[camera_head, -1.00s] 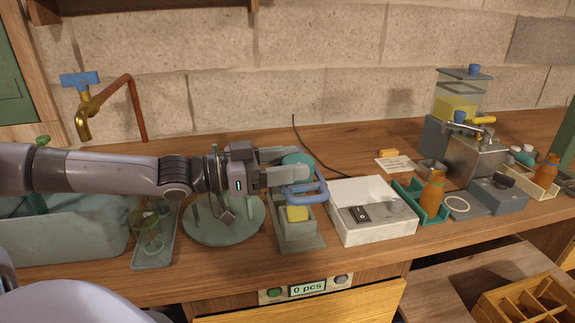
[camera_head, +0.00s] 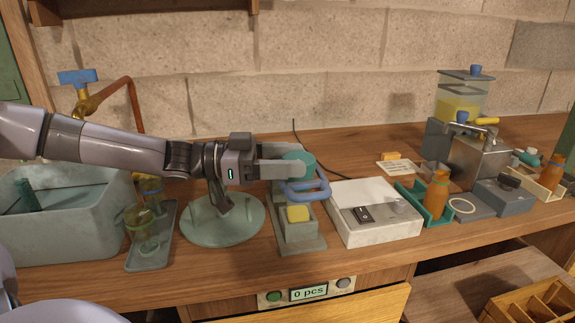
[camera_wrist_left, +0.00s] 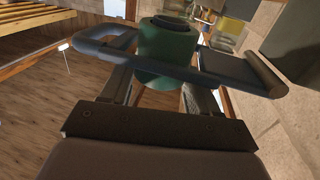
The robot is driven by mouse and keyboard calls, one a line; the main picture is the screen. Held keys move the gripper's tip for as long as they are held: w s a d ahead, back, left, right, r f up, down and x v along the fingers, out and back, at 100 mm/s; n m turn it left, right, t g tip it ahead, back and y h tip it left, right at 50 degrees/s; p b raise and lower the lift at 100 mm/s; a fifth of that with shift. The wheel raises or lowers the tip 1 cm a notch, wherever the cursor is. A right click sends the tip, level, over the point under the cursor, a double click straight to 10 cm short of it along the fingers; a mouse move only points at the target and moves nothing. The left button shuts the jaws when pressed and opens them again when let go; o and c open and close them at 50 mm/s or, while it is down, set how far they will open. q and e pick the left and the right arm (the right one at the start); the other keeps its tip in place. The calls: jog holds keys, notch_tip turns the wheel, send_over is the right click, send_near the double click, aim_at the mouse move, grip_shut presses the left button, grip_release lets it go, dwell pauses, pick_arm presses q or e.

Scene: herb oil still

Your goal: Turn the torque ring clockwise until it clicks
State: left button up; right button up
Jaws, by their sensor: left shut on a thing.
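The torque ring shows as a round teal-green head (camera_head: 298,163) with a blue loop handle (camera_head: 307,190) on its front side. It sits on top of a grey-green press stand (camera_head: 300,235) with a yellow block (camera_head: 298,213) below. My left gripper (camera_head: 290,168) reaches in from the left at the head's height and is shut on it. In the left wrist view the green head (camera_wrist_left: 165,55) lies between my fingertips, and a blue bar (camera_wrist_left: 150,66) crosses in front of it, with a loop at the left. The far finger is mostly hidden. My right gripper is not seen.
A white box with a switch (camera_head: 375,228) stands close right of the stand. A round glass-green plate (camera_head: 222,232) lies under my left wrist. A tray with jars (camera_head: 150,255) and a basin (camera_head: 75,225) are further left. A brown bottle (camera_head: 437,195) stands right.

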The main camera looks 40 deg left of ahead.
aim_at(287, 157)
pick_arm(q)
jog(key=shift+m+g+h+b, duration=0.3)
jog(key=shift+b, duration=0.05)
dwell(0.3)
jog(key=o, duration=1.1)
jog(key=shift+c, duration=0.2)
notch_tip(287, 157, up, 20)
jog(key=p, duration=0.3)
